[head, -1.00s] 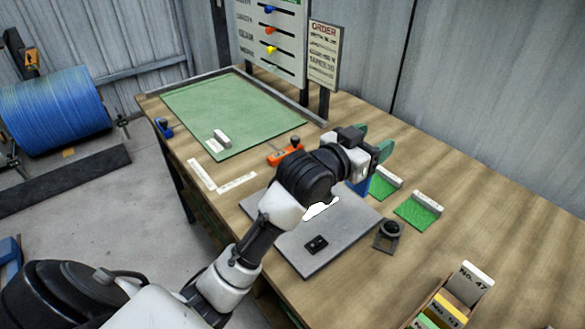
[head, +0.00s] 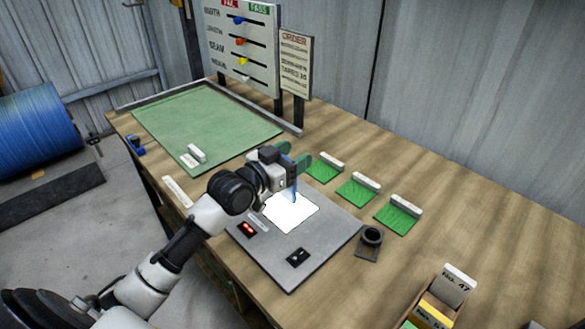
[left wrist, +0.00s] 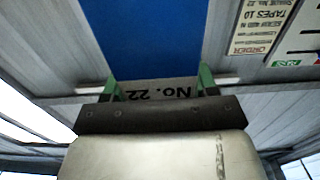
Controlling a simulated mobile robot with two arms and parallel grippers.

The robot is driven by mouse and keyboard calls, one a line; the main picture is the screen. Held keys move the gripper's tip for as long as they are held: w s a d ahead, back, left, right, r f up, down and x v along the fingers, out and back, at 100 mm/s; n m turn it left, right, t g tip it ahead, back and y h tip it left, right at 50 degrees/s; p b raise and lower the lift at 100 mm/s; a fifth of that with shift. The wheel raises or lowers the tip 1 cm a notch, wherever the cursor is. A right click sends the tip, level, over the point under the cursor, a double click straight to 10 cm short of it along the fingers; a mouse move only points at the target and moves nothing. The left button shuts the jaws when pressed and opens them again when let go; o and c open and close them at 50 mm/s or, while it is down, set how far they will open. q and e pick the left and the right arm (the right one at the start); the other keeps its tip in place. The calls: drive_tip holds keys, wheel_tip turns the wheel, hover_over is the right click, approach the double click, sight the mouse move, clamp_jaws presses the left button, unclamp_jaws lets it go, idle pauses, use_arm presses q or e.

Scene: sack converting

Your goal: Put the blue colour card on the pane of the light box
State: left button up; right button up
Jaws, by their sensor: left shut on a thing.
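The light box (head: 328,240) is a flat grey slab on the bench with a bright white pane (head: 291,212). My left gripper (head: 300,164) is shut on the blue colour card and stands over the pane's far edge. In the head view the blue card (head: 295,188) shows as a narrow strip hanging below the fingers, nearly edge-on. I cannot tell whether its lower edge touches the pane. In the left wrist view the blue card (left wrist: 150,38) spreads beyond the green fingers, with its grey "No. 22" header between them. My right gripper is out of view.
Several green cards (head: 357,190) with white headers lie in a row behind the light box. A black ring-shaped stand (head: 370,242) is to its right. A card box (head: 428,305) stands at the lower right. A green mat (head: 215,125) lies far left.

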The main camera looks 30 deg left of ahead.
use_arm(q)
wheel_tip(320, 180, down, 3)
drive_tip(key=shift+f, duration=0.2)
drive_tip(key=shift+f, duration=0.15)
drive_tip(key=o, duration=1.2)
